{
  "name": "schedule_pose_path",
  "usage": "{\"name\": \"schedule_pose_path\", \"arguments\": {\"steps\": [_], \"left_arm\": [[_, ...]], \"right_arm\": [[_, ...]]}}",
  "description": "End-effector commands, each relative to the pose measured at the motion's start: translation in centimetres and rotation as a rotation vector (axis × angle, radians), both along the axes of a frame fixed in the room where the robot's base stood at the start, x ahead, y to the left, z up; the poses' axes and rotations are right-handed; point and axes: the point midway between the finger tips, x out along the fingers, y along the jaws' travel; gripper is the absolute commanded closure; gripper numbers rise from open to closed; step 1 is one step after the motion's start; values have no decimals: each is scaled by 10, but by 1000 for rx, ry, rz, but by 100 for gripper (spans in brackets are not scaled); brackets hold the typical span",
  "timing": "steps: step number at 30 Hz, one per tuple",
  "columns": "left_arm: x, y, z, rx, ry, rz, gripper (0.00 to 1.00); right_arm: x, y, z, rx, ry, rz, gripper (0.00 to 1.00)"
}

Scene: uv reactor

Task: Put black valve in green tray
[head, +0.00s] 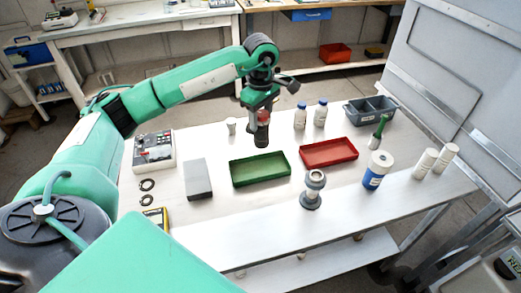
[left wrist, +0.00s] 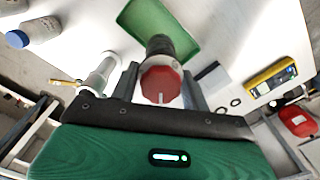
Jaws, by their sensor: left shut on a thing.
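The black valve (head: 262,139) has a dark ribbed body and a red top; it also shows in the left wrist view (left wrist: 172,46), red end towards the camera. My left gripper (head: 261,117) is shut on it and holds it roughly upright. The green tray (head: 236,177) lies on the white table and looks empty. In the head view the valve hangs just behind the tray's back edge, apart from its floor. In the left wrist view the valve's far end overlaps part of the tray (left wrist: 190,50). The right gripper is not in view.
A red tray (head: 329,153) is right of the green one, a grey box (head: 198,179) left. A grey flanged fitting (head: 312,190) stands in front. White bottles (head: 300,117) and a small white cup (head: 231,126) stand behind. A grey divided bin (head: 370,112) is at back right.

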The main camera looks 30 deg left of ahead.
Motion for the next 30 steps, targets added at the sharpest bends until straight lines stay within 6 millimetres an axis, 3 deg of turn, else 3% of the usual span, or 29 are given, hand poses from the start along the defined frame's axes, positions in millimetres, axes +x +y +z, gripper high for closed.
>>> {"name": "schedule_pose_path", "arguments": {"steps": [3,9,17,24,30], "left_arm": [[-1,0,-30,0,6,-1,99],[-1,0,-71,-1,2,-2,99],[0,0,-91,0,0,-3,99],[0,-1,-124,-1,2,-2,99],[0,0,-127,0,-2,-3,99]], "right_arm": [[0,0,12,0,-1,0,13],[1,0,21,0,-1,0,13],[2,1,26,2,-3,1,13],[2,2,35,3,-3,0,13],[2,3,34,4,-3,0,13]]}}
